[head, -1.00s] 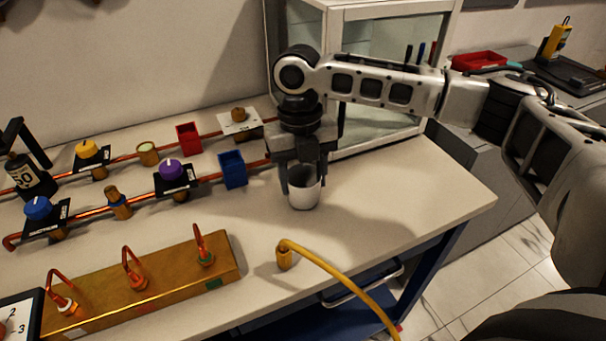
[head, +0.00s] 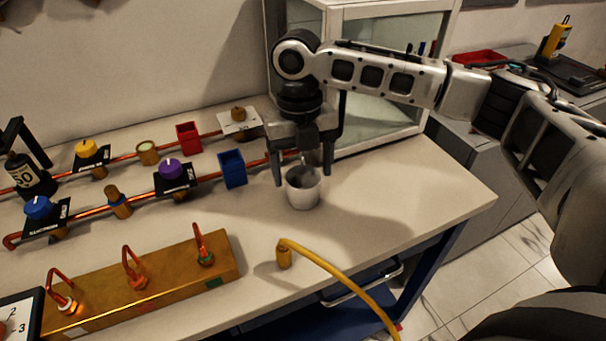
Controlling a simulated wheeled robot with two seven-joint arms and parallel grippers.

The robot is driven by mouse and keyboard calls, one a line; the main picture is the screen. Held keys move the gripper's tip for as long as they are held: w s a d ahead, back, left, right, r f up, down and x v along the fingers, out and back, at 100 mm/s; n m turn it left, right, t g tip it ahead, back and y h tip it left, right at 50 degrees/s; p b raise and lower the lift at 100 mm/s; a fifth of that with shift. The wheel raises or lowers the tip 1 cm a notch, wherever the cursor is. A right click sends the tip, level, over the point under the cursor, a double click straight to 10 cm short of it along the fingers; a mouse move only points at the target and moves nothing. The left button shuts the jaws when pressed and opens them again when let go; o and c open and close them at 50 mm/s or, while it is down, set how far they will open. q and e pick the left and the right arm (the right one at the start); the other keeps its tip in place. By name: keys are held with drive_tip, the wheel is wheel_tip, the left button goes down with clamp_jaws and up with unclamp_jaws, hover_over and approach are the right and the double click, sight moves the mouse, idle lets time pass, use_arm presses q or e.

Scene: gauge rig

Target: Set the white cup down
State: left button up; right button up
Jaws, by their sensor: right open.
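The white cup (head: 303,195) stands upright on the pale bench top (head: 410,195), right of the blue open box. My right gripper (head: 303,178) points down over the cup from behind. Its jaws are open, one finger at the left of the cup's rim and the other behind its right side. The fingers are apart from each other and the cup's front is in clear view. Whether a fingertip still touches the rim cannot be told. My left gripper is not in view.
A blue box (head: 232,169) and a red box (head: 188,139) stand left, among copper pipes with valves. A glass cabinet (head: 375,75) stands behind my right arm. A brass manifold (head: 165,275) and a yellow hose (head: 340,275) lie in front. The bench right of the cup is clear.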

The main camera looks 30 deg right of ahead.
wheel_tip(320, 180, up, 10)
drive_tip(key=w, duration=0.1)
drive_tip(key=shift+d+f, duration=0.1)
idle(0.5)
